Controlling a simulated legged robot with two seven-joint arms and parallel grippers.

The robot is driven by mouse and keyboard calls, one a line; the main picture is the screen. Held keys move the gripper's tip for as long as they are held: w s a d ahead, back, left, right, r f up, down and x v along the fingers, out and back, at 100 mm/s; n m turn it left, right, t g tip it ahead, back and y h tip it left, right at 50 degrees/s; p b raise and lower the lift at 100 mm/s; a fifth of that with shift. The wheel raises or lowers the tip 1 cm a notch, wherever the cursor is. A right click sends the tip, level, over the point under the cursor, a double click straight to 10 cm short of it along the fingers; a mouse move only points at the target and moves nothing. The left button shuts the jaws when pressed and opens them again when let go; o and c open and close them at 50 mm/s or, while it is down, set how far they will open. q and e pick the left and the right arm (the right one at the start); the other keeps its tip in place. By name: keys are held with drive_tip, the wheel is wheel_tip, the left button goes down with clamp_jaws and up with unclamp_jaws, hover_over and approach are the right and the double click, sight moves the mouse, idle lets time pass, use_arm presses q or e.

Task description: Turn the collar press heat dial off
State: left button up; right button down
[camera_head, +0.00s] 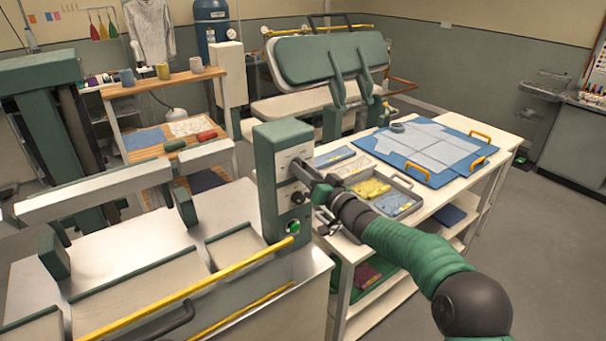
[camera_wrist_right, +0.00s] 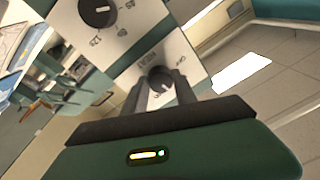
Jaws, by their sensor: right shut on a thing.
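The collar press (camera_head: 130,240) stands at the left in the head view, with a green and grey control box (camera_head: 270,165) at its right end. My right gripper (camera_head: 308,187) reaches the panel of this box from the right. In the right wrist view its two fingers (camera_wrist_right: 159,92) are closed around a dark round dial (camera_wrist_right: 159,78), beside lettering that seems to read HEAT. A second dark dial (camera_wrist_right: 98,12) with numbers around it sits apart from the fingers on the same panel. The dial's exact setting is partly hidden by the fingers. My left gripper is not in view.
A green-lit button (camera_head: 293,227) is low on the box, near a yellow bar (camera_head: 190,292) along the press front. A white table (camera_head: 487,165) behind my right arm holds a tray (camera_head: 412,207) of coloured pieces and a blue board (camera_head: 408,172). Open floor lies at the right.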

drive_tip(key=shift+d+f+n+g+b, duration=0.1)
drive_tip(key=shift+n+g+b, duration=0.3)
drive_tip(key=shift+n, duration=2.45)
drive_tip(key=shift+f+n+g+b, duration=0.1)
drive_tip(key=shift+n+g+b, duration=0.3)
drive_tip(key=shift+n, duration=2.4)
drive_tip(key=shift+d+n+g+b, duration=0.15)
drive_tip(key=shift+n+b, duration=0.4)
drive_tip(key=shift+n, duration=2.3)
drive_tip(key=shift+a, duration=0.15)
drive_tip(key=c, duration=1.3)
unclamp_jaws()
drive_tip(key=shift+o, duration=1.3)
drive_tip(key=shift+r, duration=0.1)
drive_tip(key=shift+o, duration=0.2)
drive_tip(key=shift+r, duration=0.1)
drive_tip(key=shift+w, duration=0.1)
